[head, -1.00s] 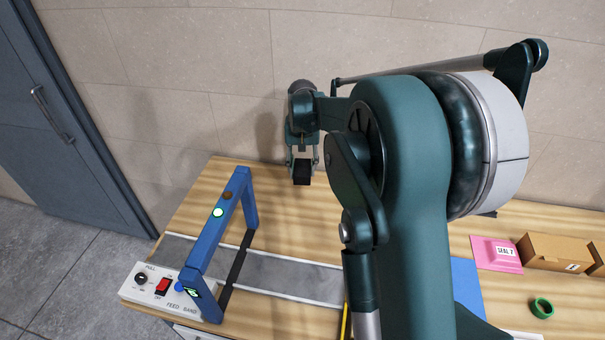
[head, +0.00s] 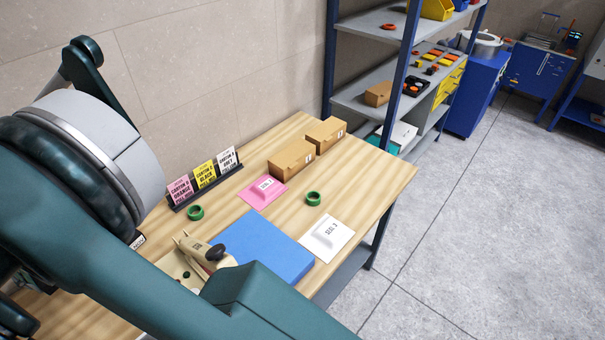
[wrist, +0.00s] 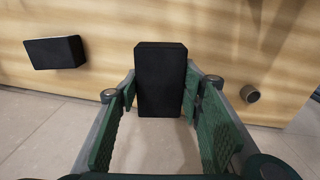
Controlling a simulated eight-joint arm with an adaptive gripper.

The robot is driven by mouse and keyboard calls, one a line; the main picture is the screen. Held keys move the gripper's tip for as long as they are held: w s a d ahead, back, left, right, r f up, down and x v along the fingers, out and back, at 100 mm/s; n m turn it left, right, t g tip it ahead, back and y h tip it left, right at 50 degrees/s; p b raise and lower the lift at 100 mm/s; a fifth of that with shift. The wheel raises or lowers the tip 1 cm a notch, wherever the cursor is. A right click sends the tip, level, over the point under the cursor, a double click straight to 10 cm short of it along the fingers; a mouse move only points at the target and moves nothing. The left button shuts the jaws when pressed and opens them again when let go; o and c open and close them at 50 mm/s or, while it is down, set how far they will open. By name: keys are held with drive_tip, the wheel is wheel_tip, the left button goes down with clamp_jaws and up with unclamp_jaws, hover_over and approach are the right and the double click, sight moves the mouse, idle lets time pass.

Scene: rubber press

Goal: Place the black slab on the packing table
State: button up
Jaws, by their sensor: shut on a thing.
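In the wrist view my gripper (wrist: 160,90) is shut on a black slab (wrist: 160,65). The slab stands out lengthwise between the green ribbed finger pads, clear of the floor seen behind it. In the head view the packing table (head: 365,165) has a wooden top; my arm's links cover its near left part. My gripper and the slab are out of the head view. A wooden surface (wrist: 230,40) fills the top of the wrist view; which part it is I cannot tell.
On the table are a blue mat (head: 262,250), cartons (head: 290,160), a pink SEAL pad (head: 262,192), a white pad (head: 327,238), green rings (head: 314,198), a card rack (head: 205,185) and a beige tool (head: 205,255). Another black block (wrist: 53,52) shows left in the wrist view.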

wheel_tip(320, 180, up, 5)
drive_tip(key=shift+r, duration=0.1)
drive_tip(key=w+d+m, duration=0.2)
drive_tip(key=w+d, duration=0.5)
drive_tip(key=w, duration=0.3)
drive_tip(key=w+d+m, duration=0.2)
drive_tip(key=w+d, duration=0.4)
drive_tip(key=w, duration=0.4)
drive_tip(key=w+d+m, duration=0.3)
drive_tip(key=w+d, duration=0.9)
drive_tip(key=d, duration=0.2)
drive_tip(key=w+d+m, duration=0.3)
drive_tip(key=w+d, duration=0.8)
drive_tip(key=d, duration=0.3)
drive_tip(key=w+d+m, duration=0.2)
drive_tip(key=w+d, duration=0.2)
drive_tip(key=d, duration=0.7)
drive_tip(key=w+d+m, duration=0.1)
drive_tip(key=w+d, duration=0.2)
drive_tip(key=d, duration=0.7)
drive_tip(key=w+d+m, duration=0.2)
drive_tip(key=w+d, duration=0.2)
drive_tip(key=d, duration=0.7)
drive_tip(key=d+m, duration=0.5)
drive_tip(key=d, duration=2.4)
drive_tip(key=shift+s+f, duration=0.15)
drive_tip(key=shift+f, duration=2.3)
